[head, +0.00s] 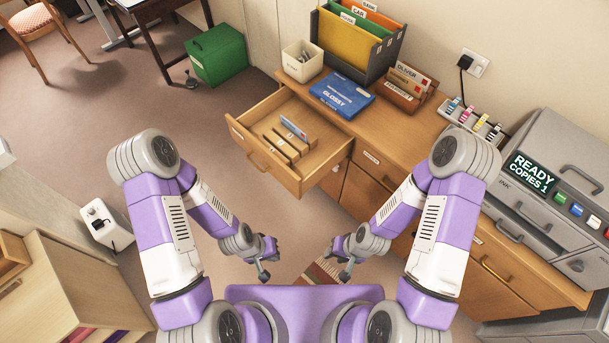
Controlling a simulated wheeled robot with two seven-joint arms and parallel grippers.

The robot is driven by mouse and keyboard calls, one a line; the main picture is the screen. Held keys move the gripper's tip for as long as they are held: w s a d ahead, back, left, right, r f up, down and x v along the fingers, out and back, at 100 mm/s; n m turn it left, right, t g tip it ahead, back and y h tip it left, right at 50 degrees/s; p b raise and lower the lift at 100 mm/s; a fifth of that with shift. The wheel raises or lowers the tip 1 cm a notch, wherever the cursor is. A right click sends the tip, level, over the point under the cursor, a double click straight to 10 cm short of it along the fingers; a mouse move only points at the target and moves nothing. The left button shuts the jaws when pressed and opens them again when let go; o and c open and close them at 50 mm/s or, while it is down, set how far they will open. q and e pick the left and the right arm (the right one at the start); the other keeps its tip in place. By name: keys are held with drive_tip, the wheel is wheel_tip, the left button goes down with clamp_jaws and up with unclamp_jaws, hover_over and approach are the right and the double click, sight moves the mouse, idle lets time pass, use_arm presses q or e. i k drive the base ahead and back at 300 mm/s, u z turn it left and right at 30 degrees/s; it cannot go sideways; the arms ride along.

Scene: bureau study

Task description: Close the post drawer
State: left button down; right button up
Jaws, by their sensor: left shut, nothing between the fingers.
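A wooden drawer (262,158) stands pulled out from the left end of the wooden cabinet (375,125) in the head view. Its front panel has a handle (257,163). Inside are wooden dividers and a small upright card (293,128). Any label on this drawer's front is too small to read. My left gripper (264,273) is shut and empty, in front of and below the drawer, apart from it. My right gripper (346,271) is to the right of the left one, in front of the cabinet; its finger gap is too small to judge.
On the cabinet top are a blue Glossy box (342,95), a white bin (302,62), a file holder (357,45), a card rack (407,85) and a printer (550,180). A green box (217,54) stands on the floor.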

sight(298, 165)
drive_tip(key=z, duration=0.45)
drive_tip(key=i, duration=0.6)
drive_tip(key=u, duration=1.35)
